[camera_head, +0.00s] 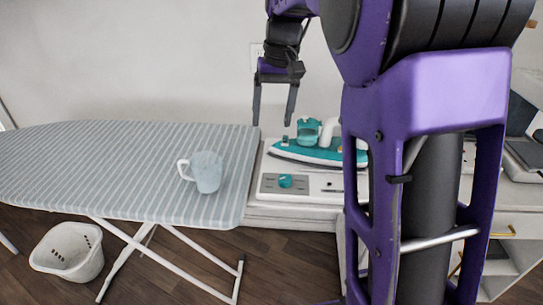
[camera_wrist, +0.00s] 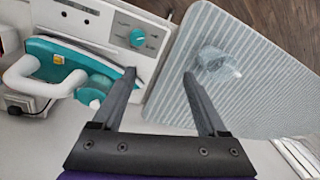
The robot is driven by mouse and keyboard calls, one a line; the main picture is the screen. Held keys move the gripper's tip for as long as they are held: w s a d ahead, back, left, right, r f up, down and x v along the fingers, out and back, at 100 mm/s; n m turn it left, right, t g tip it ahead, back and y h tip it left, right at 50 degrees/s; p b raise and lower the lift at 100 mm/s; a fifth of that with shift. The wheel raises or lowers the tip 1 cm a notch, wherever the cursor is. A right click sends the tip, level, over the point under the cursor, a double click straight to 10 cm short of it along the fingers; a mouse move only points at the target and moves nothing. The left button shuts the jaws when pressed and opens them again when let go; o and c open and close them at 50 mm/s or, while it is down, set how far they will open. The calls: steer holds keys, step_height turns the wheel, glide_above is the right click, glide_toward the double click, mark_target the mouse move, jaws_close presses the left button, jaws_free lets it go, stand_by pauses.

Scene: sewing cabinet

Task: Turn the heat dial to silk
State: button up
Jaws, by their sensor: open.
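The teal and white iron (camera_head: 300,152) rests on the station behind the panel. My gripper (camera_head: 273,118) is open and empty, above and behind the dial near the wall. In the wrist view my gripper's two fingers (camera_wrist: 158,73) are spread apart, with the dial beyond the left fingertip; nothing is between them.
The striped ironing board (camera_head: 110,160) lies left of the station, with a pale blue cup-like jug (camera_head: 207,172) near its right end. A white basket (camera_head: 68,252) stands on the floor. My arm hides the station's right side. A wall socket (camera_head: 257,52) is behind.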

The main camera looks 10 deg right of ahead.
mark_target(285, 178)
steer(key=shift+n+h, duration=0.5)
steer(key=shift+h, duration=0.2)
steer(key=d+f+b, duration=0.1)
steer(key=f, duration=0.5)
steer(key=d+f+b, duration=0.1)
steer(key=f, duration=0.5)
steer(key=d+f+b, duration=0.1)
steer(key=f, duration=0.5)
steer(key=shift+d, duration=0.2)
jaws_close()
